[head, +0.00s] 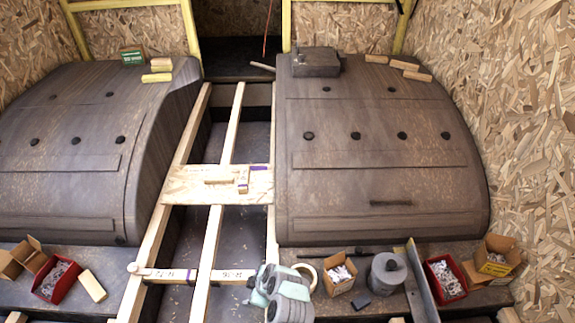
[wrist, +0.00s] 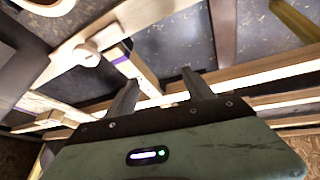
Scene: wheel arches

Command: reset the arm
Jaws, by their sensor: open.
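My gripper (wrist: 160,80) shows in the wrist view with its two dark fingers spread apart. I see nothing held between them; wooden battens and dark floor show beyond. In the head view the pale green links of my arm stand at the bottom centre, in front of the wooden frame (head: 205,247). The fingers cannot be made out in that view.
Two dark wheel arches (head: 75,150) and (head: 378,180) flank the frame. A plywood board (head: 200,197) lies across it, with small wood blocks on top. At the front right are a box of bits (head: 339,273), a grey canister (head: 386,273) and a red bin (head: 446,278).

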